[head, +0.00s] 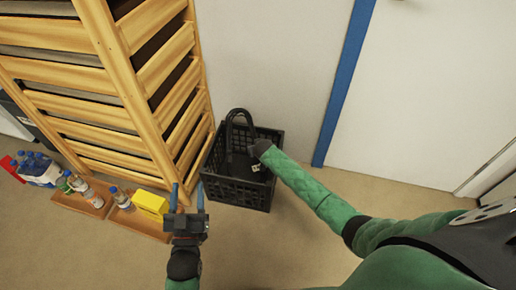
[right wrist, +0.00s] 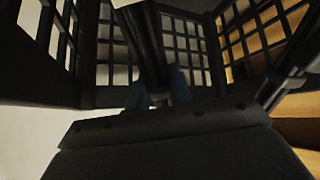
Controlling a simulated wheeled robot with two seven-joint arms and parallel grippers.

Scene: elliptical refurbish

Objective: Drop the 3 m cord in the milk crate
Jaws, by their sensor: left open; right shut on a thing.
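The black milk crate (head: 240,193) stands on the floor by the wooden shelf, and its lattice walls (right wrist: 185,40) surround the right wrist view. My right arm reaches over the crate from the right. The right gripper (right wrist: 157,92) is shut on a dark strand of the black cord, with the crate's walls around it. The cord (head: 238,112) shows in the head view as a loop arching up at the crate's back. Its lower part is hard to tell from the dark crate. My left gripper (head: 188,190) is open and empty, in front of the shelf, left of the crate.
A tall wooden slatted shelf (head: 135,85) stands left of the crate. Shallow trays (head: 140,222) with bottles and a yellow box (head: 150,204) lie at its foot. A blue door frame (head: 345,85) rises behind. Floor in front of the crate is clear.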

